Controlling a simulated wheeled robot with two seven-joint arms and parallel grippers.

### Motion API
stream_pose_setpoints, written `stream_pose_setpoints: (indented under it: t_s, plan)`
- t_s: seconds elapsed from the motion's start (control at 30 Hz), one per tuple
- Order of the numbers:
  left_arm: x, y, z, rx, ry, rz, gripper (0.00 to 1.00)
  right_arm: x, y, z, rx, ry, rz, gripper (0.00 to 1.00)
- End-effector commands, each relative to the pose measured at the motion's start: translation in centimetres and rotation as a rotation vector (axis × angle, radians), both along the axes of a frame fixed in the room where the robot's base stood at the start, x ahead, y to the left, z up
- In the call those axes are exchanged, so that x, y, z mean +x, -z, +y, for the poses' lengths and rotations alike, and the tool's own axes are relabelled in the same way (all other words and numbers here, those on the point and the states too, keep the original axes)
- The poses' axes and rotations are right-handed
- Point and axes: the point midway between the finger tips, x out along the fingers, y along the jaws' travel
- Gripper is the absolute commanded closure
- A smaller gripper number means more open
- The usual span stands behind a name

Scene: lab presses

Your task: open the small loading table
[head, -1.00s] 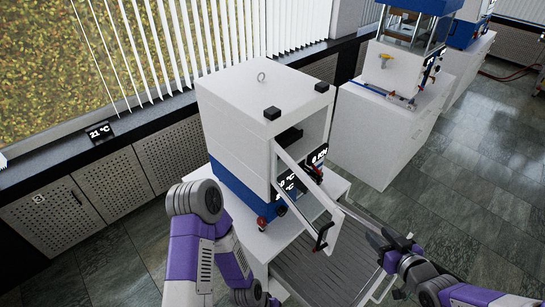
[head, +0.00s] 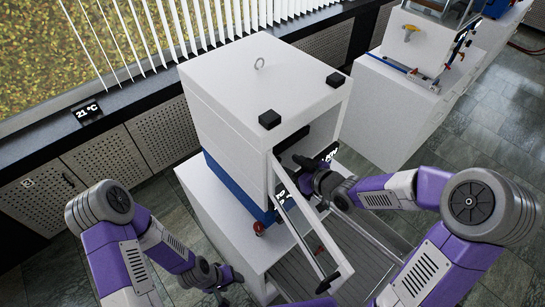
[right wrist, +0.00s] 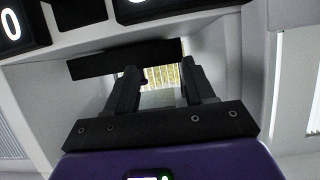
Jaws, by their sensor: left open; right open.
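A white press with a blue base (head: 255,85) stands on a white cabinet, its framed door (head: 306,232) swung open with a black handle (head: 328,282) at the lower end. I cannot clearly make out the small loading table in the head view. My right gripper (head: 318,165) is at the open front of the press. In the right wrist view its open fingers (right wrist: 160,80) reach toward a black bar (right wrist: 120,58) across a white cavity; I cannot tell whether they touch it. My left gripper (head: 230,280) is open and low, left of the press cabinet.
The open door stands close beside my right forearm. A grey ribbed surface (head: 345,262) with metal rails lies below the press front. A second white cabinet (head: 395,110) with equipment stands at the right. A window ledge (head: 150,98) runs behind. Tiled floor is free at the right.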

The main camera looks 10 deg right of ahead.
Motion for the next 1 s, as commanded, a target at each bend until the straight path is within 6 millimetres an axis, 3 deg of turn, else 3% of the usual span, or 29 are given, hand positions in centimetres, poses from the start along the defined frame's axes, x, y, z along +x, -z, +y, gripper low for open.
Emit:
stream_pose_setpoints:
  t_s: [0.3, 0.67, 1.0]
  plan:
    - [0.0, 0.5, 0.0, 0.000, 0.000, 0.001, 0.42, 3.5, 1.8, 2.6, 0.000, -0.009, 0.000, 0.46]
    - [-0.1, 0.5, 0.0, 0.000, 0.000, 0.001, 0.42, 4.0, 2.0, 2.9, -0.001, -0.006, 0.000, 0.46]
    - [0.0, 0.5, 0.0, 0.000, 0.000, 0.001, 0.42, 4.0, 2.0, 2.9, -0.001, -0.006, 0.000, 0.95]
